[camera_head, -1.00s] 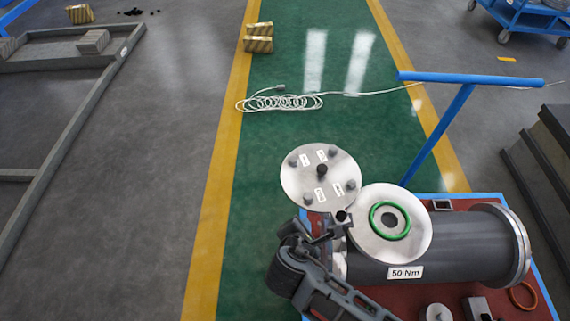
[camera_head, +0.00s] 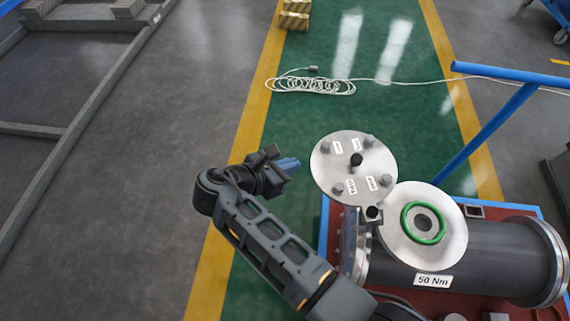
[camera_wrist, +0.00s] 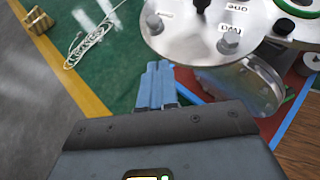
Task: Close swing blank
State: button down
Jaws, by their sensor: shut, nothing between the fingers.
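The swing blank (camera_head: 353,167) is a round metal plate with several bolts, white labels and a dark central knob. It stands swung out to the left of the flanged opening (camera_head: 422,223), which carries a green ring (camera_head: 423,222). A small pivot block (camera_head: 373,212) lies between the two discs. In the wrist view the blank (camera_wrist: 205,28) fills the top centre, beyond the fingers. My gripper (camera_head: 291,163) is to the left of the blank, apart from it, with its blue fingers together and empty. The fingers also show in the wrist view (camera_wrist: 156,82).
The grey shell (camera_head: 490,255) labelled 50 Nm lies on a red, blue-edged table (camera_head: 400,297). A blue post with a crossbar (camera_head: 490,122) rises behind it. A coiled white cable (camera_head: 310,84) lies on the green floor. Space left of the blank is free apart from my arm.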

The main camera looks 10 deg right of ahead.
aim_at(324, 150)
jog(key=x, duration=0.5)
jog(key=shift+d+f, duration=0.15)
jog(key=shift+f, duration=0.05)
jog(key=d, duration=0.1)
jog(key=w+d, duration=0.1)
jog(key=d, duration=0.1)
jog(key=shift+w, duration=0.25)
jog(key=shift+w+d, duration=0.2)
jog(key=shift+d, duration=0.25)
